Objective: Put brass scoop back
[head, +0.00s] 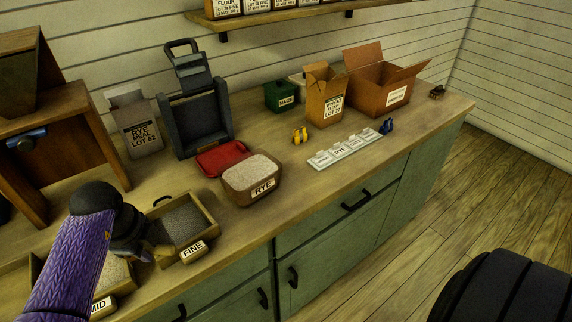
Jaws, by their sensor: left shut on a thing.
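My left gripper (147,250) is low over the left part of the counter, at the left side of the wooden bin labelled FINE (204,233). It is shut on a small brass-coloured piece, which I take for the brass scoop (162,250). Only a bit of the scoop shows; the gripper hides the rest. I cannot tell whether it touches the bin. The FINE bin holds grey meal, and a dark curved handle shows at its back. A bin labelled MID (103,306) is partly behind my left arm. My right gripper is not in view.
A rye tub (262,188) and red lid (222,157) are right of the FINE bin. Behind stand a dark metal frame (226,118), rye meal bag (139,140) and cardboard boxes (385,95). A label tray (345,150) lies mid-counter. The right front counter is clear.

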